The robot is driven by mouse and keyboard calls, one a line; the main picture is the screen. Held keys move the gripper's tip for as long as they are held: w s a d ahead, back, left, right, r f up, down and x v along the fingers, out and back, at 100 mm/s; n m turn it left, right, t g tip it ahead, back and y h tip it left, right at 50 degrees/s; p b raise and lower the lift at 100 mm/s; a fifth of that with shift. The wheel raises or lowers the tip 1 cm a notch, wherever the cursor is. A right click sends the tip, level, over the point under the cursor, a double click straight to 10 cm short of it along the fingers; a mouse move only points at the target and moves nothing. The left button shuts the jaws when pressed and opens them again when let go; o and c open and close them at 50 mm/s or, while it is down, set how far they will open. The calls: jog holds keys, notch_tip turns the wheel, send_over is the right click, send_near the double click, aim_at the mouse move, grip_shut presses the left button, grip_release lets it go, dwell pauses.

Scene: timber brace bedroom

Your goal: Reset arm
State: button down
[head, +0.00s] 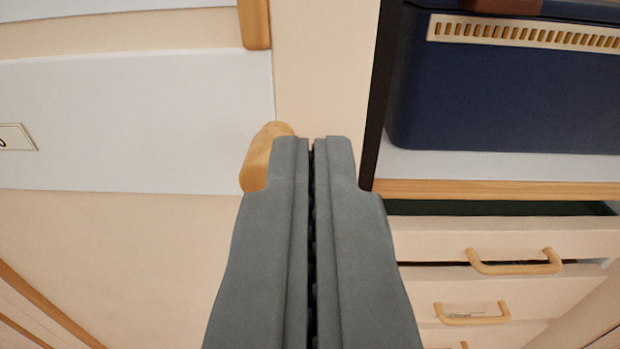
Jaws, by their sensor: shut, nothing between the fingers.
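My gripper (312,145) is in the middle of the head view and reaches up from the bottom edge. Its two grey fingers are shut against each other with nothing between them. The fingertips lie in front of a pale upright panel (325,70). A rounded wooden piece (262,155) shows just left of the fingertips, partly hidden behind them. I cannot tell whether the gripper touches it.
A dark blue box (500,95) stands on a white shelf (480,167) at the upper right. Below it are drawers with wooden handles (515,266); the top drawer (430,238) is partly open. White boards (130,120) span the left side.

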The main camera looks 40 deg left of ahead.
jog(key=v, duration=0.7)
jog(key=s+a+r+m+t+h, duration=0.4)
jog(key=s+a+r+t+h, duration=0.4)
jog(key=s+a+r, duration=0.4)
jog(key=s+a+f+m+g+h, duration=0.1)
jog(key=s+a+f, duration=0.4)
jog(key=s, duration=0.5)
jog(key=s+a+f+m+g+h, duration=0.2)
jog(key=s+a+f, duration=0.3)
jog(key=s, duration=0.5)
jog(key=shift+s+f+m+g+h, duration=0.15)
jog(key=shift+f+m+g+h, duration=0.15)
jog(key=shift+m+g, duration=0.3)
jog(key=shift+d, duration=0.1)
